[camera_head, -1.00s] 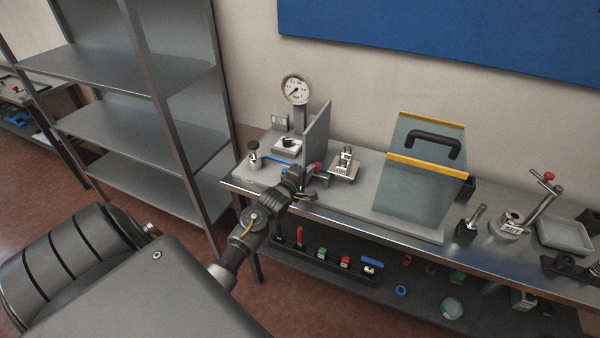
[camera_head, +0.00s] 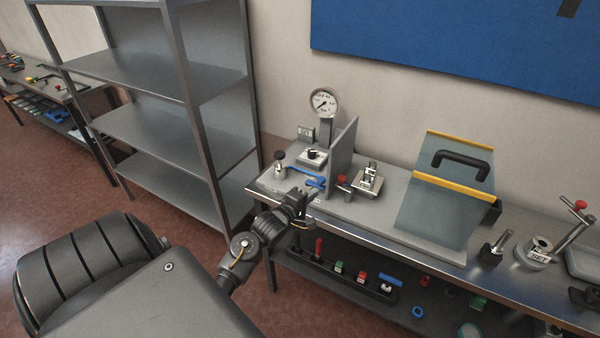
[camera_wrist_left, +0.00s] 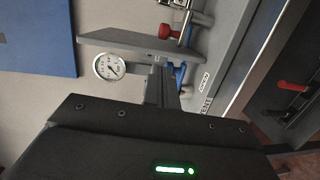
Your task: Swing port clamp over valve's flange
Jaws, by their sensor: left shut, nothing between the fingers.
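A blue arm-like part (camera_head: 305,178) lies on the grey fixture plate, between a black-knobbed fitting (camera_head: 280,165) and an upright grey panel (camera_head: 343,148). Blue also shows beside the fingers in the left wrist view (camera_wrist_left: 180,72). I cannot tell for certain which part is the port clamp or the valve's flange. A red knob (camera_head: 342,180) stands right of the blue part; it also shows in the wrist view (camera_wrist_left: 170,31). My left gripper (camera_head: 298,199) is shut and empty, just in front of the blue part; contact is unclear. My right gripper is not in view.
A small metal fixture (camera_head: 368,179) and a tilted clear cover with a black handle (camera_head: 463,158) stand to the right. A grey shelf (camera_head: 170,120) stands left. A lower shelf holds several coloured parts.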

